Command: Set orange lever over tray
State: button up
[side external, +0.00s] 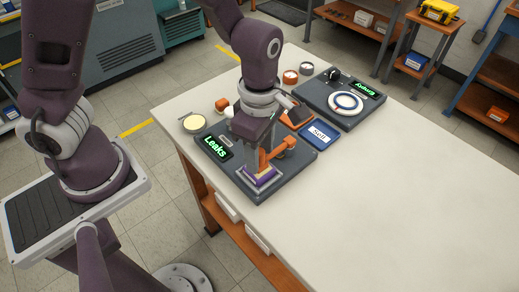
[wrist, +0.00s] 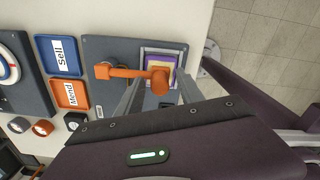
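The orange lever (wrist: 125,72) is mounted on a grey bench unit (wrist: 92,48). In the wrist view it runs from its pivot at left to a round knob (wrist: 160,80) at right. The knob end overlaps a small light-rimmed square tray (wrist: 146,52) holding a purple and yellow piece (wrist: 160,60). The lever also shows in the side view (side external: 279,148), beside my gripper. My gripper (wrist: 158,77) points down with its fingers apart on either side of the knob. Contact with the lever cannot be told. The side view partly hides the fingertips.
A green "Leaks" display (side external: 215,147) is on the unit. Blue "Sell" (wrist: 58,55) and orange "Mend" (wrist: 70,94) trays lie beside it. A second unit (side external: 312,94) with a white-blue ring stands behind. Small round parts (side external: 290,77) sit nearby. The table's right side is clear.

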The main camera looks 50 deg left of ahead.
aim_at(260, 152)
jog(key=shift+r, duration=0.15)
notch_tip(260, 152, up, 6)
jog(key=shift+r, duration=0.45)
jog(key=shift+a+r, duration=0.1)
jog(key=shift+r, duration=0.1)
jog(key=s+a+r+m+t, duration=0.5)
jog(key=s+a+r+m, duration=0.5)
jog(key=m, duration=1.1)
jog(key=s+r, duration=0.1)
jog(key=s, duration=0.2)
jog(key=shift+a+r+m+t, duration=0.2)
jog(key=shift+r+m+t, duration=0.1)
jog(key=shift+r+m, duration=0.1)
